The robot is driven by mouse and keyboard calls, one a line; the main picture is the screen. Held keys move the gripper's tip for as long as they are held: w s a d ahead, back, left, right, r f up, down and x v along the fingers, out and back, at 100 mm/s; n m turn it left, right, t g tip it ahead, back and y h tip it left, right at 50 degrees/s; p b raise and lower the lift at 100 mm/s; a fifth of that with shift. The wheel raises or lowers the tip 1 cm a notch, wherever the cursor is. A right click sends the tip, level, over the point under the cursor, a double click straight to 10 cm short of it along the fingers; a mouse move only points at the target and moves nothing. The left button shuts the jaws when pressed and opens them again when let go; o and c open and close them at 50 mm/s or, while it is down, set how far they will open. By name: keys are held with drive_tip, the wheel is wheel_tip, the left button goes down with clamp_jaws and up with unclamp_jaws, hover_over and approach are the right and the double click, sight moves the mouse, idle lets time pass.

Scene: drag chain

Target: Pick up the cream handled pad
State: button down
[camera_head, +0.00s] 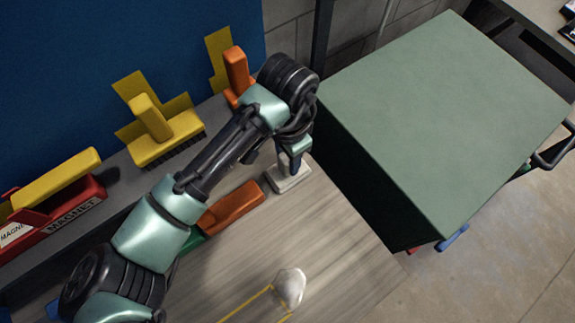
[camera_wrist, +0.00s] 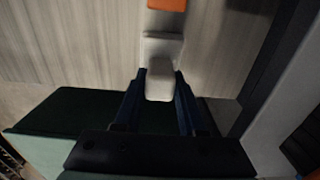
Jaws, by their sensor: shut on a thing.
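The cream handled pad (camera_head: 290,182) is on the wooden bench near its right edge, below the end of my arm. My gripper (camera_head: 293,161) is at its handle from above. In the wrist view the cream handled pad (camera_wrist: 163,47) shows its flat base and its upright handle. My gripper (camera_wrist: 160,77) has one dark blue finger on each side of the handle and is shut on it. I cannot tell whether the base touches the bench.
An orange block (camera_head: 232,206) lies left of the pad. A yellow brush (camera_head: 166,137), an orange-handled tool (camera_head: 237,70) and red magnet holder (camera_head: 58,217) stand along the blue wall. A green cabinet (camera_head: 440,125) rises at right. A whitish lump (camera_head: 290,287) lies at front.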

idle(0.3)
wheel_tip(320, 180, up, 10)
idle(0.4)
drive_tip(key=c, duration=1.2)
unclamp_jaws()
clamp_jaws()
